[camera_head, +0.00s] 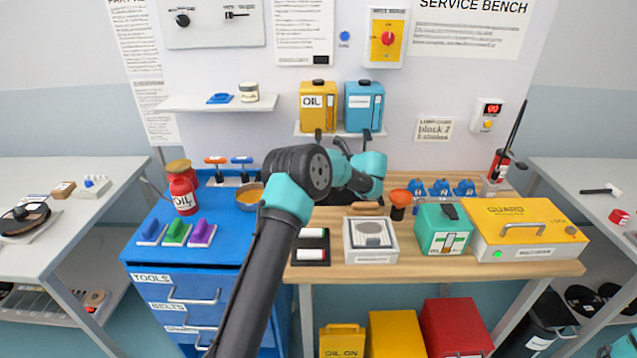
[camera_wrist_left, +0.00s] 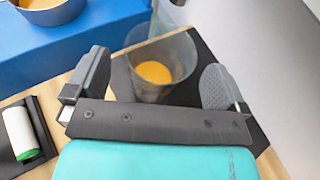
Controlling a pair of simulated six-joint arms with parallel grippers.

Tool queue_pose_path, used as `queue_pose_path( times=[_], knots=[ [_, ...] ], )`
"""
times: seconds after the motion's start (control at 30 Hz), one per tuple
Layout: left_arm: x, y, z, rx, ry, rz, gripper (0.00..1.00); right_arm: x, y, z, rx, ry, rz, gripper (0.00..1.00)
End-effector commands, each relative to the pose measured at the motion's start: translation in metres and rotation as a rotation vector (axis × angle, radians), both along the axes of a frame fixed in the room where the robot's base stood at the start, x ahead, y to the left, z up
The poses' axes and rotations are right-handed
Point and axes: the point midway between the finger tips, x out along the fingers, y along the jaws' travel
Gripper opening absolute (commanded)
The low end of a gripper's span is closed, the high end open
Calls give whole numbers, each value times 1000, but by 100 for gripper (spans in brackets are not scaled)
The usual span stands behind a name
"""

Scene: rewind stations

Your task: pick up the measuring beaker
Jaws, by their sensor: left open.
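The measuring beaker (camera_wrist_left: 163,70) is a clear vessel with an orange-yellow bottom or content. In the left wrist view it stands on a black mat (camera_wrist_left: 208,62), seen from above at a slant. My left gripper (camera_wrist_left: 155,84) is open, with one finger on each side of the beaker in that view. I cannot tell whether either finger touches it. In the head view my left arm reaches to the back of the bench and hides the beaker and the fingertips. My right gripper is out of view.
An orange-filled bowl (camera_head: 249,196) stands on the blue cabinet (camera_head: 215,253) to the left. A scale (camera_head: 370,240), a teal box (camera_head: 443,230) and a yellow guard case (camera_head: 527,231) stand on the wooden bench. Oil cans (camera_head: 318,105) sit on a shelf behind.

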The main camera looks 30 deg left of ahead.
Motion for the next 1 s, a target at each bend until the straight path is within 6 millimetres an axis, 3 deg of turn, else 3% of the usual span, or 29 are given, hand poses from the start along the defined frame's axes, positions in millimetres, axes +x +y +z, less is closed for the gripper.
queue_pose_path(
  times=[0.33,0.87,1.0],
  knots=[
    [4,39,-17,1,2,2,100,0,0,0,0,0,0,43],
    [4,41,-18,0,0,1,100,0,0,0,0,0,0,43],
    [4,41,-18,0,0,1,87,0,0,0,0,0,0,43]
  ],
)
